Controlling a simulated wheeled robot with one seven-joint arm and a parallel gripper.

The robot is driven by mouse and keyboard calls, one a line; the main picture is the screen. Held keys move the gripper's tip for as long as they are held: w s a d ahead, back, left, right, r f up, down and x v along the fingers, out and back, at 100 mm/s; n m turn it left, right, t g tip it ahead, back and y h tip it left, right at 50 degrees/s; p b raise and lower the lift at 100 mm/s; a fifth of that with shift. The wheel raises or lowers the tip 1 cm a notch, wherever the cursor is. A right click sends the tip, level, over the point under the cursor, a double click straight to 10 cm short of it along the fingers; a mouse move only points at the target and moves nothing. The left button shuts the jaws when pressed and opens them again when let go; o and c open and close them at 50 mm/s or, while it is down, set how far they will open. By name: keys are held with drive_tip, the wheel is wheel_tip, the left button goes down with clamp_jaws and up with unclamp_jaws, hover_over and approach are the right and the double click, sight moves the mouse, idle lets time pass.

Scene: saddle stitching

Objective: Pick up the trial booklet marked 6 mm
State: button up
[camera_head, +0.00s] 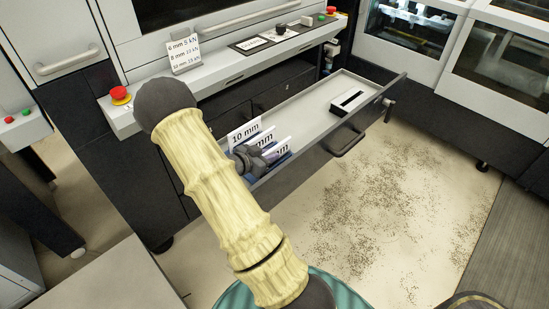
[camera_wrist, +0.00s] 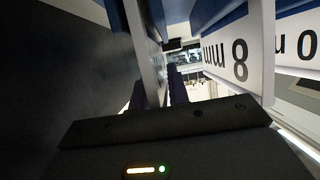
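Several trial booklets stand in the open drawer (camera_head: 318,112). The rear one reads 10 mm (camera_head: 245,133); the labels of those in front are partly hidden. My gripper (camera_head: 262,158) is down among the booklets. In the wrist view, the booklet marked 8 mm (camera_wrist: 238,55) stands to the right of my fingers (camera_wrist: 160,93), with the 10 mm one (camera_wrist: 298,45) beyond it. Another booklet (camera_wrist: 150,50) shows nearly edge-on between my fingers; its label is not readable. Whether the fingers press on it is not clear.
A card (camera_head: 184,54) listing 6, 8 and 10 mm stands on the machine ledge beside a red button (camera_head: 120,95). The middle of the drawer is free. Dark specks lie on the floor.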

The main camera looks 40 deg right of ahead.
clamp_jaws()
wheel_tip(320, 180, up, 10)
drive_tip(key=shift+p, duration=0.8)
drive_tip(key=shift+r, duration=0.1)
